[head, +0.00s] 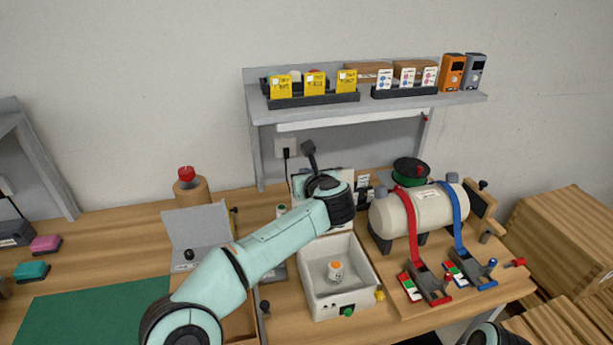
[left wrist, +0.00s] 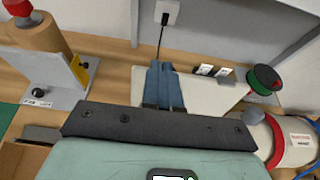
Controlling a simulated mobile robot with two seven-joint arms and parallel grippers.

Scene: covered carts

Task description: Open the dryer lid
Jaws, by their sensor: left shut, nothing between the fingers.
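The dryer (head: 312,304) is a pale open-topped box on the bench, with a green button on its front. A small white container with an orange cap (head: 335,270) stands inside it. A pale panel, which looks like the dryer lid (head: 299,188), is raised behind the box, partly hidden by my left arm. It also shows in the left wrist view (left wrist: 208,92), behind the fingers. My left gripper (head: 308,148) is shut and empty, over the lid area. Its fingers (left wrist: 161,66) are together; I cannot tell whether they touch the panel. My right gripper is out of view.
A cream tank (head: 405,216) with red and blue straps stands right of the dryer. A grey stand (head: 198,225) and a brown roll with a red top (head: 190,190) are left. A shelf (head: 400,103) overhangs the back. A green mat (head: 85,310) lies front left.

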